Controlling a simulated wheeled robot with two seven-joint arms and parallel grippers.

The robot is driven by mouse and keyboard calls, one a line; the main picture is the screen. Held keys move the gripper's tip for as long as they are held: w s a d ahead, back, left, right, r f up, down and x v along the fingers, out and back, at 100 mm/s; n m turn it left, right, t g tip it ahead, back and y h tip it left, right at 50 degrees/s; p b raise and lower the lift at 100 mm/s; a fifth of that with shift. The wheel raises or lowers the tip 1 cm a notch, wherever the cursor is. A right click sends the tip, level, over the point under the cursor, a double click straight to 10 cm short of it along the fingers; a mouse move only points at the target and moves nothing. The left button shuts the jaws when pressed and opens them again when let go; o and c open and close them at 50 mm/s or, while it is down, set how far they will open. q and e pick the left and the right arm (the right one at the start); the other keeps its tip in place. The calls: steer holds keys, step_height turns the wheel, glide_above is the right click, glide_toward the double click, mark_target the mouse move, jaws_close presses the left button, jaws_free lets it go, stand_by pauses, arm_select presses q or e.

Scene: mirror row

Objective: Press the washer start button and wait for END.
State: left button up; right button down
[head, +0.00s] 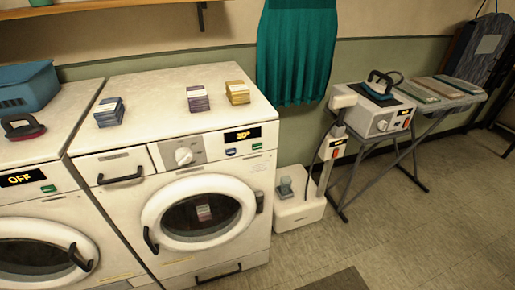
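The washer (222,140) is the white front-loading machine in the middle of the head view. Its display (242,135) glows orange and seems to read 30°. Below the display are a blue button (231,152) and a green button (257,146); their labels are too small to read. A dial (184,156) sits left of the display. The round door (198,212) looks shut, and a small pale and reddish stack (204,212) shows through its glass. The detergent drawer (116,166) looks shut. Neither of my grippers is in view.
Several small folded stacks, including a blue one (109,112), lie on the washer top. A second machine (35,215) at left reads OFF. A steam station (300,212) stands right of the washer, beside an ironing board (440,100). The floor in front is mostly clear.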

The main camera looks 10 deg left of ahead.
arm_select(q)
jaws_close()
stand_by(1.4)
